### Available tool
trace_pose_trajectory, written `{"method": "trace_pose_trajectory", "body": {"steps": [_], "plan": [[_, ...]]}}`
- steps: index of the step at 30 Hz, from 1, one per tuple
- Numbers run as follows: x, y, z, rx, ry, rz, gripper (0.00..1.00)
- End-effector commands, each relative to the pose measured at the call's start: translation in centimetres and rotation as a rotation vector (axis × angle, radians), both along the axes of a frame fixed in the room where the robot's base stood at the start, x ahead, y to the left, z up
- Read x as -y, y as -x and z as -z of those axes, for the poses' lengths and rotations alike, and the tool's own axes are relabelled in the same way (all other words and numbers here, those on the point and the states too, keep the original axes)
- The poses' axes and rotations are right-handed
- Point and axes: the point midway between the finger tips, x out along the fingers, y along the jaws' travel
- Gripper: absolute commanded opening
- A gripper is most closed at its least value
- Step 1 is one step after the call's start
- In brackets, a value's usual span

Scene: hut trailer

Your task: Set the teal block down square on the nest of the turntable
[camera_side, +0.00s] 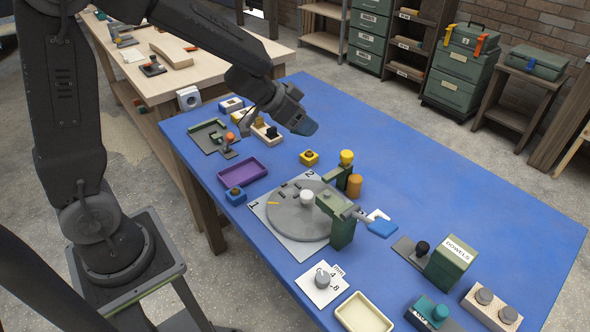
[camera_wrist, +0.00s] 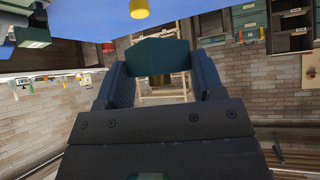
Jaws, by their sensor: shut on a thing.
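The teal block (camera_side: 306,128) is held at the end of my gripper (camera_side: 296,115), tilted, in the air above the far part of the blue table. In the wrist view my gripper (camera_wrist: 158,72) has its two dark fingers on either side of the teal block (camera_wrist: 158,55). The turntable (camera_side: 290,222) is a grey disc on a pale square plate marked 1 and 2, with a white knob (camera_side: 307,198) near its middle. Small dark pieces (camera_side: 291,189) sit on its far side; I cannot make out the nest clearly. The block is well apart from the turntable, which the wrist view does not show.
A purple tray (camera_side: 243,172) and a yellow block (camera_side: 309,158) lie nearby. The table's right far area is bare.

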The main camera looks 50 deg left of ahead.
Motion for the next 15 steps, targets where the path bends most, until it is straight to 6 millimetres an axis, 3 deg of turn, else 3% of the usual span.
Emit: {"method": "trace_pose_trajectory", "body": {"steps": [8, 15], "plan": [[0.2, 0.9, 1.7, -0.005, 0.003, 0.063, 0.35], [-0.1, 2.0, 6.2, -0.011, 0.007, 0.226, 0.35]]}}
